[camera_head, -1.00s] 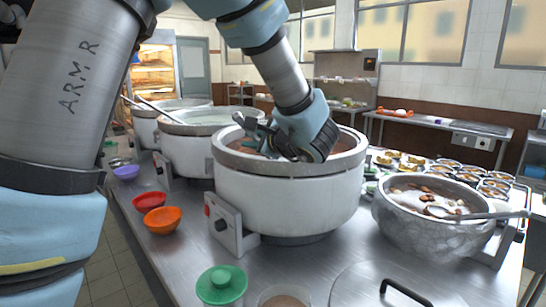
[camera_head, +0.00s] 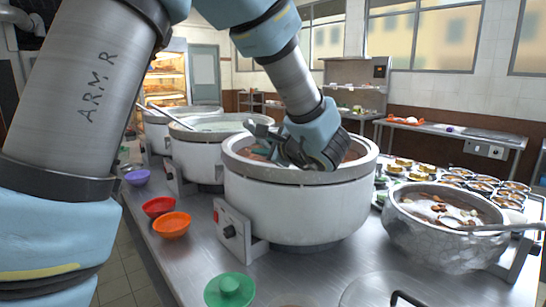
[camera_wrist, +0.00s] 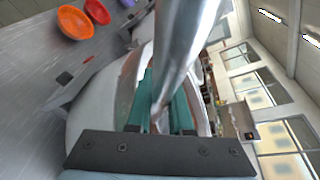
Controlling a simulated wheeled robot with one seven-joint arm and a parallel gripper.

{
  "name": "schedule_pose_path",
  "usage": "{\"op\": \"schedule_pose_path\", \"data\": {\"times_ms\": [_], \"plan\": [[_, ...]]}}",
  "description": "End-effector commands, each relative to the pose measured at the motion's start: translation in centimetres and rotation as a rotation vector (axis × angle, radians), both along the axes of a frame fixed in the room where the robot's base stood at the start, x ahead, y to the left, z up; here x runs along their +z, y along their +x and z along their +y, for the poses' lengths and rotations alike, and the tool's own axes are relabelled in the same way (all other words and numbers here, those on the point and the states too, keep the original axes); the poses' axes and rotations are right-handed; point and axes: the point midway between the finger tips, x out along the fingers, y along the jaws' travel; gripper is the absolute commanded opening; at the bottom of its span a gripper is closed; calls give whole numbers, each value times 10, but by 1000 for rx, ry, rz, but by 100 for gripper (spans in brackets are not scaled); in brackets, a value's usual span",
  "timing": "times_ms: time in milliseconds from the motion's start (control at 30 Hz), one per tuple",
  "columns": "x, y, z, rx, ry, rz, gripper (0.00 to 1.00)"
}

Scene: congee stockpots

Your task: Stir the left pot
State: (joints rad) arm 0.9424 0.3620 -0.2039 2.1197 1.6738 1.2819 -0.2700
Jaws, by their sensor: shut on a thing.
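A row of white pots runs away from me along the steel counter: a near pot (camera_head: 300,210), a middle pot (camera_head: 195,155) and a far pot (camera_head: 155,133). The near pot holds reddish-brown contents, mostly hidden behind my wrist. My gripper (camera_head: 268,150) reaches down over the near pot's opening. In the wrist view its teal fingers (camera_wrist: 160,100) are shut on a metal utensil handle (camera_wrist: 183,40), with the white pot wall (camera_wrist: 92,112) beside them. The utensil's lower end is hidden. The middle pot holds pale greenish-white contents, and a utensil handle leans over it.
A hammered silver pot (camera_head: 435,235) with a ladle stands at the right, before several small filled bowls (camera_head: 480,187). Orange (camera_head: 171,225), red (camera_head: 158,206) and purple (camera_head: 137,177) bowls line the left edge.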

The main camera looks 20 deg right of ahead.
Motion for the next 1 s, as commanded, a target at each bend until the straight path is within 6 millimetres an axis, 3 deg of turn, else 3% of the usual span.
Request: {"op": "schedule_pose_path", "data": {"times_ms": [167,633,767,1000], "plan": [[18,0,0,1,-7,-6,0],[101,7,-5,-1,7,10,0],[125,32,-22,-15,55,60,0],[167,114,-64,-93,182,188,0]]}}
